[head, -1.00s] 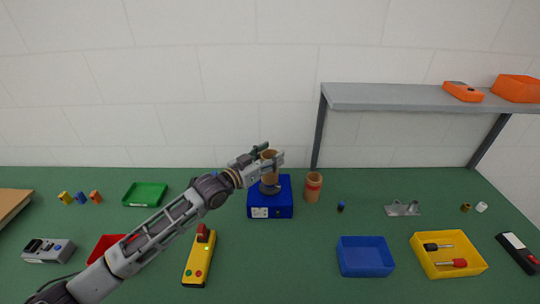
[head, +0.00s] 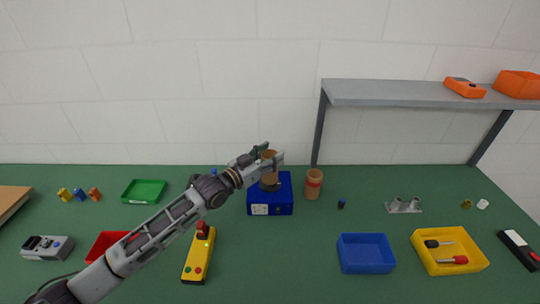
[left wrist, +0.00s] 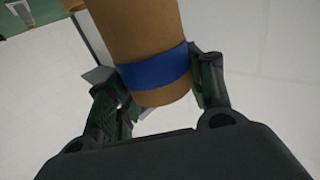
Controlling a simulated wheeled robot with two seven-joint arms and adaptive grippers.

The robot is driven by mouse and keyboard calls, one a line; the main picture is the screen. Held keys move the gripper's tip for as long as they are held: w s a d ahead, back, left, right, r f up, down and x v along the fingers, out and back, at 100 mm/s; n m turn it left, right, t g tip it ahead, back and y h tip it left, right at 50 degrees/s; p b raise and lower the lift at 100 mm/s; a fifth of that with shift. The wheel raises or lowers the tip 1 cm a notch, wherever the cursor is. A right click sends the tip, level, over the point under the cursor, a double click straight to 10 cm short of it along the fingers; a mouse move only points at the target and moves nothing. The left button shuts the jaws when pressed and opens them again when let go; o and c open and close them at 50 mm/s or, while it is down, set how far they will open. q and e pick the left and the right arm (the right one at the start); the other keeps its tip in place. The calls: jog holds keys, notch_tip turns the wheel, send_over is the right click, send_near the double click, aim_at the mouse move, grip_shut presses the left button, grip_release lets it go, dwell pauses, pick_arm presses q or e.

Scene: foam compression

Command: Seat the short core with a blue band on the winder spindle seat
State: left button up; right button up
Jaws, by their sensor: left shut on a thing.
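The short brown core (left wrist: 137,28) with a blue band (left wrist: 154,68) is between the fingers of my left gripper (left wrist: 155,84), which is shut on it at the band. In the head view my left gripper (head: 270,160) holds this core (head: 269,178) upright over the blue winder box (head: 284,205). The core's lower end is at or just above the dark round seat on top of the box. The gripper and core hide much of the seat, so I cannot tell whether they touch. My right gripper is not in view.
A brown core with a red band (head: 313,185) stands just right of the winder. A yellow control box (head: 195,262) lies in front, left of it. A blue tray (head: 366,267) and a yellow tray (head: 481,263) are front right. A grey shelf (head: 410,94) is at the back right.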

pick_arm(q)
jog(key=shift+f+b, duration=0.6)
jog(key=shift+f, duration=0.5)
dwell(0.3)
jog(key=o, duration=1.1)
jog(key=shift+s+a, duration=0.15)
jog(key=v, duration=1.1)
jog(key=shift+s+a, duration=0.2)
jog(key=shift+a, duration=0.05)
dwell(0.9)
